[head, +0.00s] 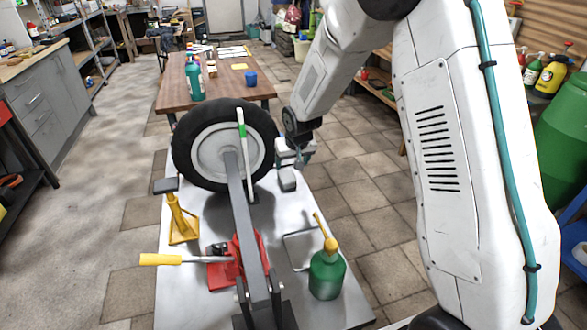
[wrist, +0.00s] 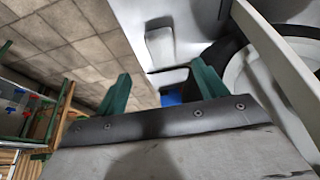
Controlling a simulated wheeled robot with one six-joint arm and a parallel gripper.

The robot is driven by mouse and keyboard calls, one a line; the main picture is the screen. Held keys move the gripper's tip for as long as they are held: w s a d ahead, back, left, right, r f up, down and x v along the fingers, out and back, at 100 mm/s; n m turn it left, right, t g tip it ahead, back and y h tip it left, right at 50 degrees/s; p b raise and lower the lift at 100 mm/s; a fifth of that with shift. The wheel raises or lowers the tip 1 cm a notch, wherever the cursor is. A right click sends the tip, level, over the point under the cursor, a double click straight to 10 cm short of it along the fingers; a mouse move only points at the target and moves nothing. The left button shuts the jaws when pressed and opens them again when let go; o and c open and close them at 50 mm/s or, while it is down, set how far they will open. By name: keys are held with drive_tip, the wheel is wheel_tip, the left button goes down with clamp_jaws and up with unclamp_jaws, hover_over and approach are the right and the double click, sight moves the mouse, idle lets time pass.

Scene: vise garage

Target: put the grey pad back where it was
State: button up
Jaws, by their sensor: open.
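The grey pad (head: 287,180) is a small block at the right edge of the metal table (head: 190,300), right of the wheel. My gripper (head: 294,155) is just behind and above it in the head view. In the wrist view the pad (wrist: 160,47) shows as a pale grey block on the table's light surface, past the green fingertips. I cannot tell whether a finger touches the pad.
A black-tyred wheel (head: 182,155) stands beside a grey bar (head: 243,205). A yellow stand (head: 182,222), red tool (head: 222,275), yellow-handled screwdriver (head: 160,259), thin square frame (head: 287,250) and green oil can (head: 326,275) crowd the table. A wooden table (head: 225,92) stands behind. Tiled floor is free at right.

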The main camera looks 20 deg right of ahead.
drive_tip(key=s+d+r+g, duration=0.1)
drive_tip(key=s+d+r, duration=0.2)
drive_tip(key=s+r, duration=1.55)
drive_tip(key=s+r+g, duration=0.1)
drive_tip(key=s+r, duration=0.1)
drive_tip(key=s, duration=1)
drive_tip(key=s+d+r+g, duration=0.1)
drive_tip(key=s+r, duration=0.2)
drive_tip(key=s, duration=0.9)
drive_tip(key=shift+s+d, duration=0.25)
drive_tip(key=shift+s, duration=0.05)
